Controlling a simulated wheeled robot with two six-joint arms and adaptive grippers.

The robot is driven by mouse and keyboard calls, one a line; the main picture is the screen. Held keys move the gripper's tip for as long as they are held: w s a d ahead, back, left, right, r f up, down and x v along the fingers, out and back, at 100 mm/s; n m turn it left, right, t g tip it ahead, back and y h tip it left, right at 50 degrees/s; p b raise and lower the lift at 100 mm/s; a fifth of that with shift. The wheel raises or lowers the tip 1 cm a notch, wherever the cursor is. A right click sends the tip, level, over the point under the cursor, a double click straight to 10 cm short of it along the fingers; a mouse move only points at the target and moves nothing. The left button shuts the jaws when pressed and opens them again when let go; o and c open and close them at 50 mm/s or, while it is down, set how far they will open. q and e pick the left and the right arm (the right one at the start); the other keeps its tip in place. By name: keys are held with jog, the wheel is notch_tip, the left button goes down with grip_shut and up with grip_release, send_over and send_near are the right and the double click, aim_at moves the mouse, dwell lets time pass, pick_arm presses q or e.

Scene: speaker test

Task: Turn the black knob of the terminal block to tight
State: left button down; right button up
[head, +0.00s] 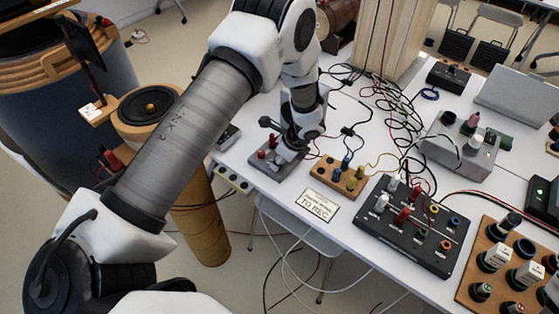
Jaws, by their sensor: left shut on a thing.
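The terminal block (279,174) is a small grey block near the front edge of the white table, with small red posts (262,154) on its left part. My left gripper (289,148) reaches down onto the right part of the block and is shut on the black knob. The gripper and wrist hide most of the knob, so its turn position cannot be told. My right gripper is not in view.
A wooden block with coloured posts (340,179) and a label card (321,205) stand just right of the terminal block. A black panel with knobs (402,236) is further right. Loose cables (397,112) lie behind. A large wooden-rimmed coil stands left.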

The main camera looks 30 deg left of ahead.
pick_arm(q)
jog(key=shift+s+f+m+t+b, duration=0.1)
jog(key=shift+f+m+t+b, duration=0.25)
jog(key=shift+m+b, duration=0.45)
jog(key=m+t+b, duration=0.1)
jog(key=m+b, duration=0.2)
jog(key=m+t+h+b, duration=0.1)
jog(key=m+b, duration=0.2)
jog(key=shift+s, duration=0.1)
jog(key=shift+a+r+m+t+h+b, duration=0.15)
jog(key=shift+m+t+b, duration=0.1)
jog(key=shift+m+b, duration=0.45)
jog(key=shift+d+r+m+t+h+b, duration=0.1)
jog(key=shift+m+t+h+b, duration=0.1)
jog(key=shift+m+b, duration=0.45)
jog(key=c, duration=1)
grip_release()
jog(key=shift+o, duration=0.2)
jog(key=shift+r, duration=0.15)
jog(key=v, duration=1.1)
jog(key=shift+s+r, duration=0.15)
jog(key=shift+r, duration=0.2)
